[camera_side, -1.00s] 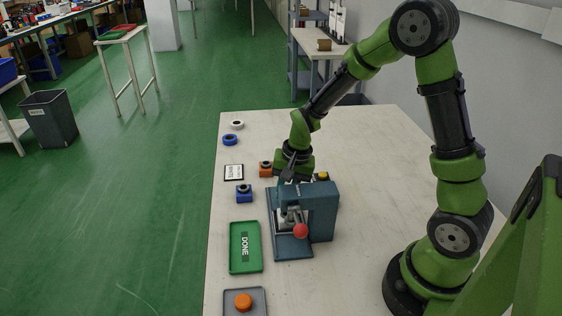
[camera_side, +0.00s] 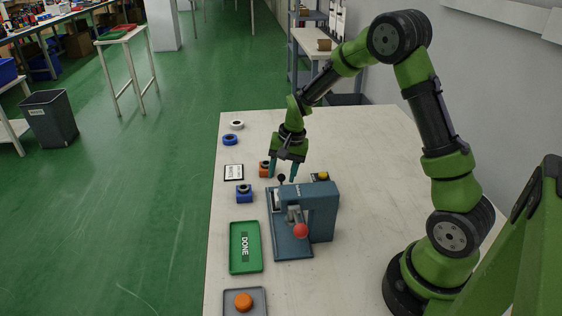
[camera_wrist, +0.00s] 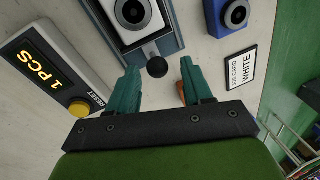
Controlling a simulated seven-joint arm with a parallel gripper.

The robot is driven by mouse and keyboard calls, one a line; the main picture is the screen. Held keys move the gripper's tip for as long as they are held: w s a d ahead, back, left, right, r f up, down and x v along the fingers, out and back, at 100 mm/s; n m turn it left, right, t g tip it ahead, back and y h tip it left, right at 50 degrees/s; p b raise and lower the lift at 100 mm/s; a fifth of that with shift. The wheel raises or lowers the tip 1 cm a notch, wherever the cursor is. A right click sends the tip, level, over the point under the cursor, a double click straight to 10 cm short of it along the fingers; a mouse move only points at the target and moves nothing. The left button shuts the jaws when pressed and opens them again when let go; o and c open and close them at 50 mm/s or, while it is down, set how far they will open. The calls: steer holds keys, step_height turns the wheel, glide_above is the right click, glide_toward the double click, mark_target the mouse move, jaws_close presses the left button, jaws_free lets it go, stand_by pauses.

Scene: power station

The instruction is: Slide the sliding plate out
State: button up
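The sliding plate (camera_wrist: 168,44) is a light metal strip in the blue-grey press (camera_side: 322,211), with a black ball knob (camera_wrist: 157,67) at its end. A white block with a dark ring (camera_wrist: 136,17) sits on the plate. In the side view, the knob (camera_side: 281,178) stands out at the press's far end. My gripper (camera_wrist: 160,68) is open, with teal fingers apart on either side of the knob in the picture. In the side view, my gripper (camera_side: 282,176) points down around the knob's position. Contact with the knob cannot be told.
The press has a red-ball lever (camera_side: 301,231). A counter reading 1 PCS with a yellow button (camera_wrist: 79,108) stands beside it. A blue block (camera_side: 244,194), orange block (camera_side: 264,169), job card WHITE (camera_side: 234,172) and green DONE tray (camera_side: 232,251) are left of the press.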

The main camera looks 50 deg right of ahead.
step_height(320, 180, up, 17)
steer(key=s+d, duration=0.1)
steer(key=s, duration=0.1)
steer(key=shift+s+d+f, duration=0.2)
steer(key=shift+s+d, duration=0.15)
steer(key=shift+s, duration=0.05)
